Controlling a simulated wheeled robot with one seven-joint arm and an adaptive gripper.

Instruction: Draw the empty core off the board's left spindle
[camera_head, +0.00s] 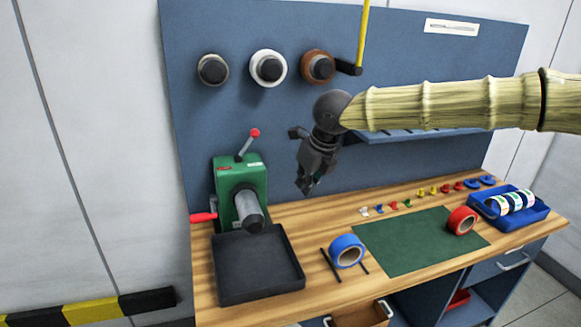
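The blue board (410,45) carries three spindles in a row. The left one has a thin grey ring, which looks like the core (203,70), around a dark round spindle end (215,70). The middle one carries a white ring (256,63), the right one a brown ring (306,61).
A green machine (228,176) with a red-knobbed lever and a grey roller stands left on the wooden bench (312,217). A black tray (257,268) lies before it. Blue tape (347,250), red tape (462,221), a green mat (400,246) and a blue bin (530,216) lie right. A yellow bar (363,30) hangs near the brown ring.

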